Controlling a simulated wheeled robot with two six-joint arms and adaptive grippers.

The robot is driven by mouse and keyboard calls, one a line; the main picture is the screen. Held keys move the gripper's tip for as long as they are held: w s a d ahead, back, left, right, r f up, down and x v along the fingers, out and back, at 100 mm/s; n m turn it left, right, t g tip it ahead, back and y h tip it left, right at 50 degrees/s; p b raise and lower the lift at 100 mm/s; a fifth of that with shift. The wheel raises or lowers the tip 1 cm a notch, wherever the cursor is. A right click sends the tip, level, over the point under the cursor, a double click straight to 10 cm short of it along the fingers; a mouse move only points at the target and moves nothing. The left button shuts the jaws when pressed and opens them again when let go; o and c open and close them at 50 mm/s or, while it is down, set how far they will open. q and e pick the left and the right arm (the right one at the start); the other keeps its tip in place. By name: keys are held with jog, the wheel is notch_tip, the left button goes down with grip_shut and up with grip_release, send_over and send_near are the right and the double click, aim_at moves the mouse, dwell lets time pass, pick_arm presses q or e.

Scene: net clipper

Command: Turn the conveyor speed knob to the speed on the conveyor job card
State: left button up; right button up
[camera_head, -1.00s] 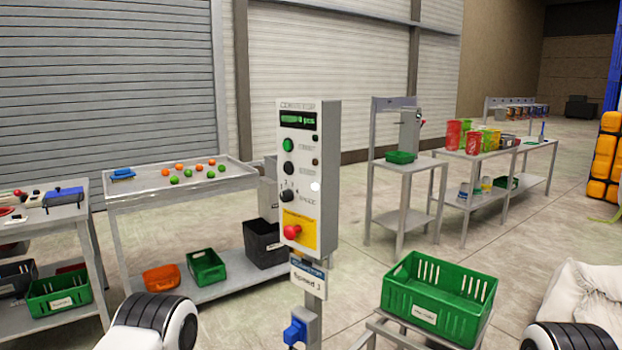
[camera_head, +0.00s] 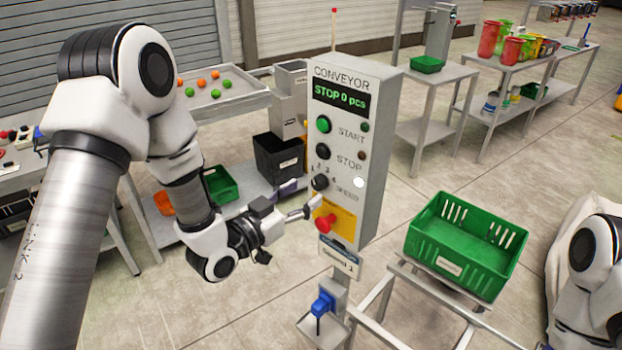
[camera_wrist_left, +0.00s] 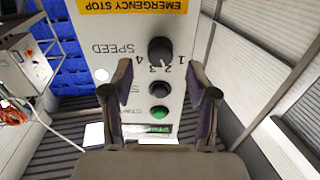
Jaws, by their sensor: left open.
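The grey conveyor control box (camera_head: 365,150) stands upright on a post, its display reading "STOP 0 pcs". The black speed knob (camera_head: 319,183) sits below the start and stop buttons; in the left wrist view the knob (camera_wrist_left: 160,50) appears upside down with numbers 1 to 4 around it. The job card (camera_head: 339,260) hangs under the box and seems to read "Speed 1", in small print. My left gripper (camera_head: 299,199) is open and empty, in front of the box's lower left, apart from the knob. My right gripper is out of view.
The red emergency stop button (camera_head: 326,224) sticks out below the knob, close to my left fingers. The green start button (camera_head: 323,124) and black stop button (camera_head: 323,151) are above. A green crate (camera_head: 440,270) stands on a frame at right.

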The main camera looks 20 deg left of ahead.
aim_at(315, 186)
pick_arm(q)
jog(key=x, duration=0.3)
jog(key=shift+w+p, duration=0.15)
jog(key=shift+p, duration=0.25)
grip_shut()
jog(key=shift+f+n+b, duration=0.1)
jog(key=shift+n+b, duration=0.2)
jog(key=shift+n, duration=0.1)
jog(key=n+b, duration=0.1)
jog(key=n, duration=0.2)
jog(key=shift+b, duration=0.35)
jog(key=shift+n+b, duration=0.55)
jog(key=shift+n, duration=1.65)
